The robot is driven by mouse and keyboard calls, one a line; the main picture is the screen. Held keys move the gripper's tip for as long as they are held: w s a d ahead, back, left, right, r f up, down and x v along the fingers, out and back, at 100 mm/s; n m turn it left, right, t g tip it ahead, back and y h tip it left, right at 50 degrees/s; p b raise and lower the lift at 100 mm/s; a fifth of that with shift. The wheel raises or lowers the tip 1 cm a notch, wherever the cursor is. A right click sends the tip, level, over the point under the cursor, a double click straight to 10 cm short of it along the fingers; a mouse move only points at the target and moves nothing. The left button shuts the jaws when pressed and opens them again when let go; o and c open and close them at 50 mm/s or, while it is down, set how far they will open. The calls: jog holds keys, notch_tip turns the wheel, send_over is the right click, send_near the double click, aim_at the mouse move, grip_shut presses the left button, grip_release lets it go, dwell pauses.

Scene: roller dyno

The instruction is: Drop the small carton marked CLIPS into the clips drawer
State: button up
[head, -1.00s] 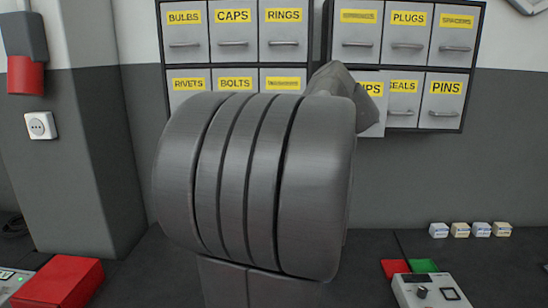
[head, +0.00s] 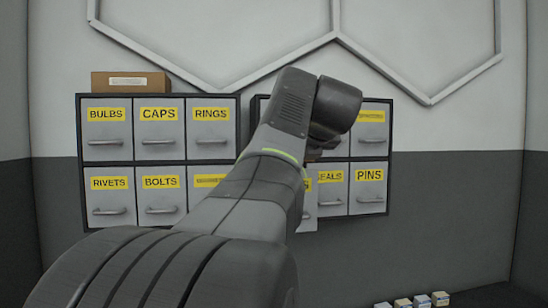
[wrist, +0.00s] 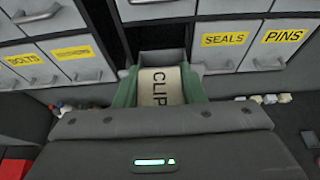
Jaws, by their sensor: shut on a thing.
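Just beyond the carton is the grey interior of a pulled-out drawer (wrist: 162,57), in the column left of SEALS. How high the carton is above it I cannot tell. In the head view the front of this clips drawer (head: 308,208) sticks out below its neighbours, mostly behind my arm. My arm hides the carton there.
The SEALS drawer (wrist: 226,45) and PINS drawer (wrist: 280,40) are shut on the right. The left cabinet (head: 160,165) has shut drawers and a brown box (head: 131,82) on top. Several small cartons (head: 420,300) stand on the bench below right.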

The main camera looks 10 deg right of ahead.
jog(key=w+r+x, duration=0.1)
jog(key=r+x, duration=0.1)
jog(key=x, duration=1)
jog(key=shift+r, duration=0.35)
jog(key=shift+w+a, duration=0.1)
jog(key=o, duration=1.1)
jog(key=v, duration=0.3)
jog(key=f+v, duration=0.1)
jog(key=v, duration=0.6)
jog(key=shift+s+f, duration=0.4)
jog(key=shift+s, duration=0.05)
jog(key=shift+w, duration=0.15)
jog(key=x, duration=0.3)
jog(key=r+x, duration=0.1)
jog(key=x, duration=0.6)
jog(key=shift+w+r, duration=0.3)
jog(key=shift+r, duration=0.1)
